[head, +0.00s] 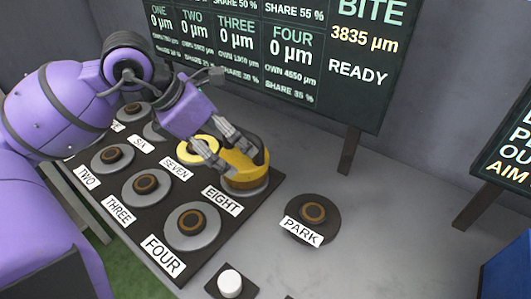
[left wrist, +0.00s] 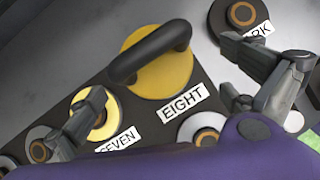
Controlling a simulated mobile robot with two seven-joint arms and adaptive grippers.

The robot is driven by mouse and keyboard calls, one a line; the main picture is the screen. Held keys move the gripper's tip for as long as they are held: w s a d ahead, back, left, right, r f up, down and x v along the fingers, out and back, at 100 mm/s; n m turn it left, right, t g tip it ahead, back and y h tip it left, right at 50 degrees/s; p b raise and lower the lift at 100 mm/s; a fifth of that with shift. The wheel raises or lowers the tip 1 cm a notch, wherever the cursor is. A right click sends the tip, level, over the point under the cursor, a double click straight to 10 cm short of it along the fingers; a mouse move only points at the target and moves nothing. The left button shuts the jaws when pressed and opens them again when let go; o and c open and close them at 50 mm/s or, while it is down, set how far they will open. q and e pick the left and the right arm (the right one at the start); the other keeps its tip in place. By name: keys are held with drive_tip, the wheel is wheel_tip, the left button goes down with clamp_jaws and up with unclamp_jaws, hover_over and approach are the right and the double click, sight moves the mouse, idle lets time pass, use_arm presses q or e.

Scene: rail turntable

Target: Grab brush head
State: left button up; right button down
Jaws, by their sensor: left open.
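The brush head is a thick yellow disc (head: 246,176) with a black arched handle, sitting on the pad labelled EIGHT. In the left wrist view the yellow disc (left wrist: 166,76) and its handle show whole, between my spread fingers. My left gripper (head: 239,156) is open over it in the head view, with fingers on either side of the handle. In the left wrist view my left gripper (left wrist: 164,68) has nothing between its fingers but open space above the disc. I cannot tell whether a finger touches the handle. My right gripper is not in view.
A yellow ring (head: 203,143) lies at SEVEN, close behind the left finger. Grey round pads, such as FOUR (head: 181,233), fill the dark board. The PARK pad (head: 326,225) stands apart on the right, with clear grey surface around it. A white button (head: 230,283) is in front.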

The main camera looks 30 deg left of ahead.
sight(243, 154)
use_arm(q)
drive_tip(key=shift+w, duration=0.25)
drive_tip(key=shift+w+f, duration=0.15)
drive_tip(key=shift+f, duration=0.05)
drive_tip(key=x, duration=0.7)
drive_tip(key=shift+a+f, duration=0.1)
drive_tip(key=shift+a, duration=0.2)
drive_tip(key=shift+c, duration=0.5)
drive_tip(key=c, duration=1.7)
drive_tip(key=shift+c, duration=0.6)
